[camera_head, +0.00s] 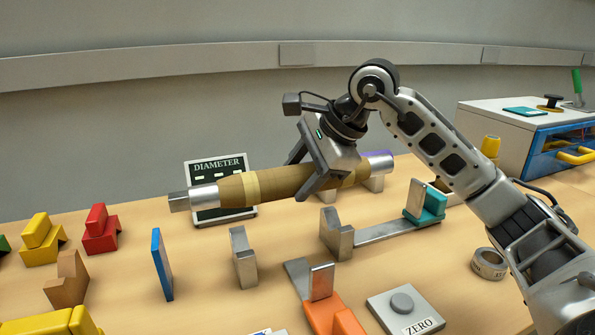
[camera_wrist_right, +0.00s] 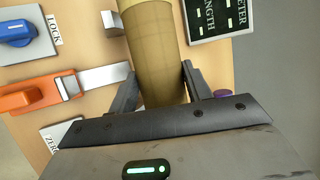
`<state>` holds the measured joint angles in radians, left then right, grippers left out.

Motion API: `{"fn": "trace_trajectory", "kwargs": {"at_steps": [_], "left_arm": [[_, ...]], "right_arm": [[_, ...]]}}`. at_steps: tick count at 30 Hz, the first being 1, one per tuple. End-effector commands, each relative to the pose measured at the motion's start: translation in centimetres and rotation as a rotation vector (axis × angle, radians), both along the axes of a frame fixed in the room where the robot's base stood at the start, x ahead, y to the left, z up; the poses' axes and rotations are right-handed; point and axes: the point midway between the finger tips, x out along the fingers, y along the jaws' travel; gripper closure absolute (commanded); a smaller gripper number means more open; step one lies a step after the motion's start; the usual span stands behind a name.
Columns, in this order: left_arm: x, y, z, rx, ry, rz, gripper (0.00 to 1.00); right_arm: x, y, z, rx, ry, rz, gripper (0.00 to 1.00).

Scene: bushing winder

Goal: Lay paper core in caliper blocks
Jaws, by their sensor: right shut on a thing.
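In the right wrist view the core (camera_wrist_right: 155,45) runs between the two fingers (camera_wrist_right: 157,85). Grey notched blocks, one left (camera_head: 243,262) and one right (camera_head: 337,236), stand on the table in front of and below the core. The right one adjoins a flat metal bar (camera_head: 385,231) with a teal block (camera_head: 427,205). My left gripper is out of view.
The DIAMETER display (camera_head: 220,165) stands behind the core's left end. An orange block (camera_head: 330,312) and ZERO button (camera_head: 403,305) are in front. A blue plate (camera_head: 161,265) and coloured blocks stand left.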

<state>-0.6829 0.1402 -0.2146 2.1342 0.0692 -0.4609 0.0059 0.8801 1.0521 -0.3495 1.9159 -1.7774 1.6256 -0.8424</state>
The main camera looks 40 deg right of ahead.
Motion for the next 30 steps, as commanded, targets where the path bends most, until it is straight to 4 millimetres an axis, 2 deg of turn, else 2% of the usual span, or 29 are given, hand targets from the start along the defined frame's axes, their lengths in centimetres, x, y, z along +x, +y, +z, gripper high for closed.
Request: {"fn": "trace_trajectory", "kwargs": {"at_steps": [5, 12, 19, 30], "left_arm": [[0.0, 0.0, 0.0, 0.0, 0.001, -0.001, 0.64], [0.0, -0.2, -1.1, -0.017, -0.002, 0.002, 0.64], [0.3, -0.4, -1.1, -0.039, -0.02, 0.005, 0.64], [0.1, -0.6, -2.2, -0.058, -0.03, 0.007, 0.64]], "right_arm": [[0.1, 0.2, 0.2, 0.002, -0.009, -0.001, 1.0], [0.1, 0.1, -1.4, 0.003, -0.01, 0.0, 1.0], [0.1, 0.1, -3.0, 0.003, -0.01, -0.001, 1.0], [0.1, 0.2, -5.6, 0.003, -0.01, -0.001, 1.0]]}}
